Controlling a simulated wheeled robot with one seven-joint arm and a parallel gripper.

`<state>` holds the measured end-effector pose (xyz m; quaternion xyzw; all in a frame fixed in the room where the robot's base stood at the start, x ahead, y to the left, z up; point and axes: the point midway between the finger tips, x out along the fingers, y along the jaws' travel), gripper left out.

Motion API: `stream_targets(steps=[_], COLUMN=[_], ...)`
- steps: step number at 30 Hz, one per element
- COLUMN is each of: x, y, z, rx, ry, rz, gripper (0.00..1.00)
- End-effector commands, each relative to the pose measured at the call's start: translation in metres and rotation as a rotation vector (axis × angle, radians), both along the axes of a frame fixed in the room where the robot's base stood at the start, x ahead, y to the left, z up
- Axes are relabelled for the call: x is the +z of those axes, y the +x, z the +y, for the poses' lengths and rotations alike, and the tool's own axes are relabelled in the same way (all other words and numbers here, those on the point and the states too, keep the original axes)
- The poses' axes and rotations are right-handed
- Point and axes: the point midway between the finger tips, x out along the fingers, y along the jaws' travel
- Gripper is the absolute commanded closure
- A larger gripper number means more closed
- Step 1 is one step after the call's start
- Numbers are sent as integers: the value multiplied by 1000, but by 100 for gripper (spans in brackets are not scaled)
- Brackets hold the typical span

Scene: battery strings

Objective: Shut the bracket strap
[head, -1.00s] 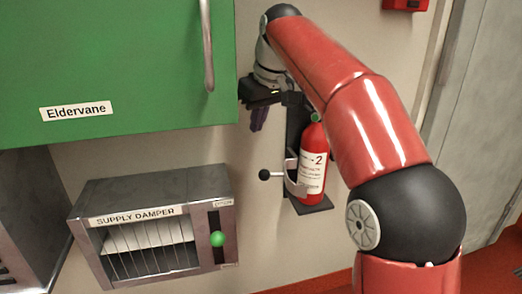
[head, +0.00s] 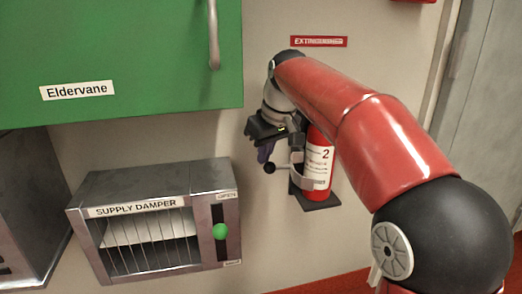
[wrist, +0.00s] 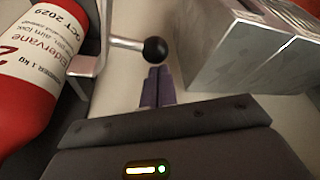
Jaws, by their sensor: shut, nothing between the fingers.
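The red extinguisher (head: 319,150) stands upright in its dark wall bracket (head: 322,202). The pale metal strap (head: 312,183) is at its lower part, with a short rod ending in a black knob (head: 269,168) sticking out to the left. In the wrist view the strap (wrist: 88,66) lies beside the extinguisher (wrist: 28,75), and the knob (wrist: 154,49) is just beyond my fingertips. My gripper (head: 264,156) is shut and empty, its purple fingers (wrist: 157,74) close by the knob. I cannot tell whether they touch it, or how far the strap is swung.
The supply damper box (head: 150,218) with a green knob (head: 220,231) is on the wall to the left. A green cabinet (head: 120,60) hangs above it. A red sign (head: 319,42) is above the bracket. Bare wall lies between damper and bracket.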

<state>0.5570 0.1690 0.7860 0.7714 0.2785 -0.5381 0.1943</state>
Motion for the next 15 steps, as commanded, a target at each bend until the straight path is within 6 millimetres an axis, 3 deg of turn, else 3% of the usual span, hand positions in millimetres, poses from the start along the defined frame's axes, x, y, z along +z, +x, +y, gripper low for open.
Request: stream_targets(steps=[15], x=[1], y=[-4], z=[-2], rx=[40], ry=[0], rz=[0], gripper=[100])
